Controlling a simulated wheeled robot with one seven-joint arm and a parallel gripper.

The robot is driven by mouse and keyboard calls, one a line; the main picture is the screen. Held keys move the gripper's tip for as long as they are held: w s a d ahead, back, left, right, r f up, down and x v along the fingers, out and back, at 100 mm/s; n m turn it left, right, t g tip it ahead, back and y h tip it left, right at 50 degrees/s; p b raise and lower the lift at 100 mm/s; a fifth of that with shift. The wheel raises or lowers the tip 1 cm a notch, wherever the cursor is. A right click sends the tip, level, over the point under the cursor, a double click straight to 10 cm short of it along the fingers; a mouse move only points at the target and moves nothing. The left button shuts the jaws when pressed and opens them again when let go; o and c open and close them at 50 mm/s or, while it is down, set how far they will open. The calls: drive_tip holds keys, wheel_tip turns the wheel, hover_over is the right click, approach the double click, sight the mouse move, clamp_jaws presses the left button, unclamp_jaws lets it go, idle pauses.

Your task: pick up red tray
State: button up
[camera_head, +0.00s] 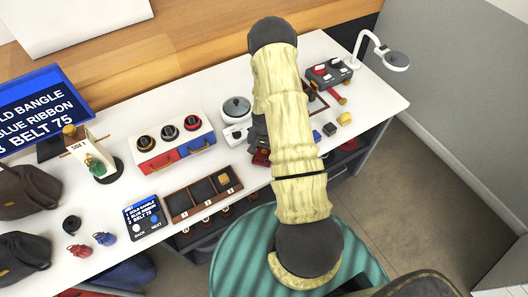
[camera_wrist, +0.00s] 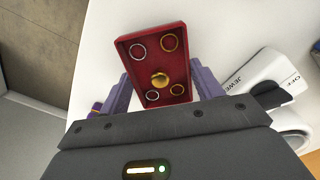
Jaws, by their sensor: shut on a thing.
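The red tray (camera_wrist: 155,63) is a small rectangular dish with a raised rim. It holds several silver and gold rings and has a round gold knob in its middle. In the wrist view my gripper (camera_wrist: 165,82) has its purple fingers against the two long sides of the tray, shut on it. In the head view only a bit of the red tray (camera_head: 261,157) shows at the arm's left edge, near the middle of the white table; my arm hides the rest. I cannot tell whether the tray touches the table.
A brown compartment box (camera_head: 180,205) and a white box with black knobs (camera_head: 165,140) stand further left.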

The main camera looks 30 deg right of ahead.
sight(264, 151)
wheel_tip(264, 151, up, 9)
drive_tip(key=shift+r+b, duration=0.15)
drive_tip(key=shift+b, duration=0.6)
